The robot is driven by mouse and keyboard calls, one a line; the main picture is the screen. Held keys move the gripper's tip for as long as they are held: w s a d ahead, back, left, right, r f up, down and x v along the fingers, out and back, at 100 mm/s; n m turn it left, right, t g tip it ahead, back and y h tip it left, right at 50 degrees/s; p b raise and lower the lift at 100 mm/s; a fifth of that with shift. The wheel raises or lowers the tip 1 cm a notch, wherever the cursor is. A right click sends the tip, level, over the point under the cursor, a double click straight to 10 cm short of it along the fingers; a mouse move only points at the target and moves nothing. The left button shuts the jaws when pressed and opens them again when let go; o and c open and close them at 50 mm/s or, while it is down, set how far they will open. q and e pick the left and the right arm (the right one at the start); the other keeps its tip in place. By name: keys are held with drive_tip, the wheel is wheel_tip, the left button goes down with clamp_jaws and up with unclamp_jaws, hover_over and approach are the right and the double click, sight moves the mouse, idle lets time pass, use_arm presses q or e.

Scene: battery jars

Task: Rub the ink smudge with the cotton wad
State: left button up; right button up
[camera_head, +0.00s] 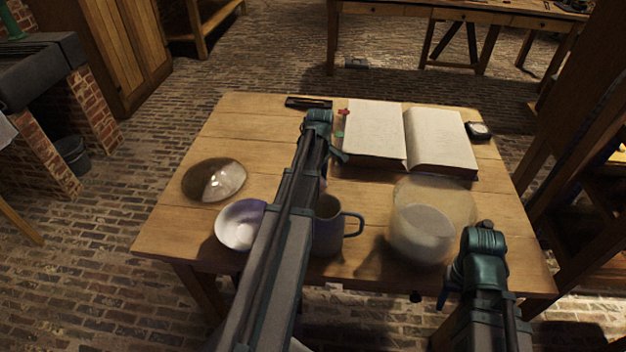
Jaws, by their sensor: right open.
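An open book (440,140) with pale pages lies at the back of the wooden table (190,235). I cannot make out an ink smudge on its pages or on the table. A whitish mass (425,228) shows in a clear rounded glass vessel (455,195) at the front right; I cannot tell if it is the cotton wad. My left arm reaches over the table's middle, its bend by the book's left edge; its fingertips are hidden. My right gripper (428,297) is low at the table's front right edge, partly hidden by its arm, open and apart from the book.
A blue mug (328,237) and a pale bowl (238,225) stand by my left arm. A dark flat object (308,102) and a small round dark item (479,130) flank the book. The table's back left is clear.

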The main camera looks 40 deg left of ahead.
use_arm(q)
drive_tip(key=shift+d, duration=0.25)
drive_tip(key=shift+s+d, duration=0.1)
drive_tip(key=shift+s, duration=0.05)
drive_tip(key=shift+s+a, duration=0.45)
drive_tip(key=shift+a, duration=0.45)
drive_tip(key=shift+s+a, duration=0.45)
drive_tip(key=shift+a, duration=0.4)
drive_tip(key=shift+s+a, duration=0.45)
drive_tip(key=shift+a, duration=0.4)
drive_tip(key=shift+s+a, duration=0.45)
drive_tip(key=shift+a, duration=0.35)
drive_tip(key=shift+w+d, duration=0.1)
drive_tip(key=shift+d, duration=0.05)
